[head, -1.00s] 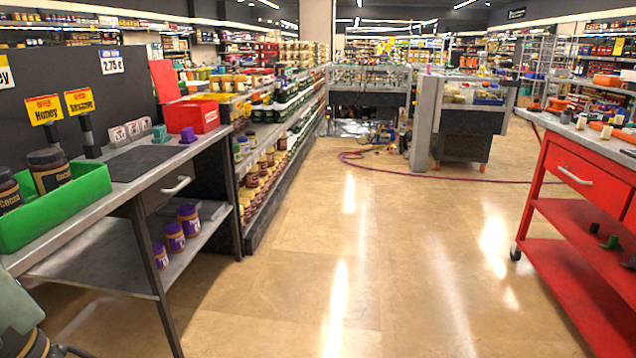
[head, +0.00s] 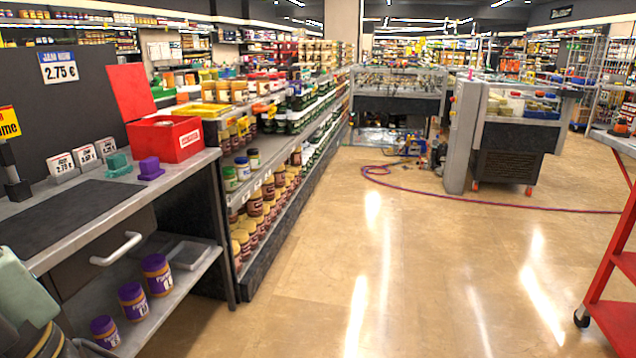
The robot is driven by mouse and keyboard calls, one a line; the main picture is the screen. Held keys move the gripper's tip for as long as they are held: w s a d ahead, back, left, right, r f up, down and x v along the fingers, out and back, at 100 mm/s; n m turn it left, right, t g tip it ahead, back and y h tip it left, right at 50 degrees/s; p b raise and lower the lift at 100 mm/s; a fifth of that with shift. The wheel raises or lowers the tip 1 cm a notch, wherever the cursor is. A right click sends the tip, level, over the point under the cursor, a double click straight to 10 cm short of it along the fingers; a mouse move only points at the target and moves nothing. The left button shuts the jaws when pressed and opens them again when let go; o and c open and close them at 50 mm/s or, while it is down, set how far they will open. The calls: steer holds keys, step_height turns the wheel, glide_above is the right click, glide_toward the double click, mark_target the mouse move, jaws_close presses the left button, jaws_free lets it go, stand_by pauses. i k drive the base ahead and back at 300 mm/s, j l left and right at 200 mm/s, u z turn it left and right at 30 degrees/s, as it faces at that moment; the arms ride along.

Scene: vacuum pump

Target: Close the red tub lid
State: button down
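The red tub (head: 165,139) stands at the far right end of the grey counter on the left of the head view. Its red lid (head: 130,92) is open and stands up at the tub's back left, leaning slightly left. A pale surface shows inside the tub's open top. Part of my arm (head: 25,300) shows at the lower left edge. My gripper's fingers are not in view.
A teal block (head: 118,165) and a purple block (head: 150,169) sit on the counter (head: 205,158) in front of the tub. Stocked shelves (head: 285,165) stand behind it. A red cart (head: 612,270) stands at the right. The floor (head: 330,290) between is clear.

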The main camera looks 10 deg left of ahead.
mark_target(131, 89)
steer(key=i+u, duration=0.2)
steer(key=i, duration=0.5)
steer(key=i+l+u, duration=0.1)
steer(key=i+u, duration=0.15)
steer(key=i, duration=0.5)
steer(key=i+u, duration=0.25)
steer(key=i, duration=1)
